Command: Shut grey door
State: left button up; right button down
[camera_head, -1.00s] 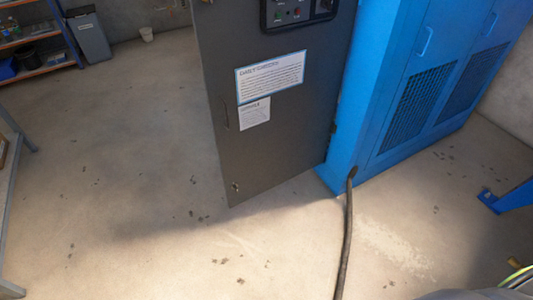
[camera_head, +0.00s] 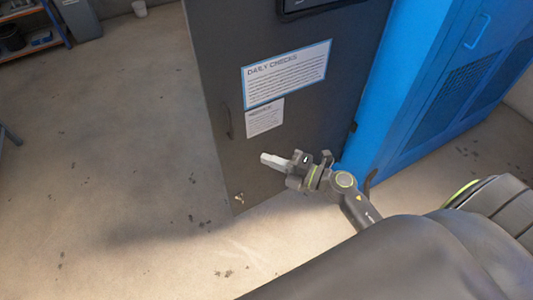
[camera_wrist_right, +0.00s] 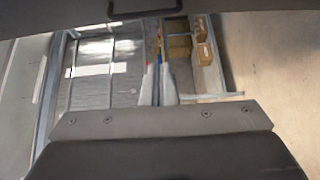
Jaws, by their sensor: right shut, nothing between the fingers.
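The grey door (camera_head: 290,30) stands open from the blue cabinet (camera_head: 385,90), with its hinged side at the cabinet's left edge. It carries a dark bar handle (camera_head: 225,122) near its free edge and a small latch (camera_head: 239,198) near its bottom corner. My right gripper (camera_head: 270,159) is in front of the door's lower part, right of the handle, with empty fingers. I cannot tell whether it touches the door. In the right wrist view its fingers (camera_wrist_right: 157,85) are together, with nothing between them. My left gripper is not in view.
Two sheets are on the door, a large one headed "Daily checks" (camera_head: 287,75) and a smaller one (camera_head: 264,117). Concrete floor (camera_head: 110,180) left of the door is clear. Shelving (camera_head: 30,30) and a grey bin (camera_head: 80,18) stand at the back left.

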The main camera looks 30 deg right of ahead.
jog(key=w+a, duration=0.4)
jog(key=w, duration=0.6)
jog(key=shift+w, duration=0.25)
jog(key=shift+a+f, duration=0.1)
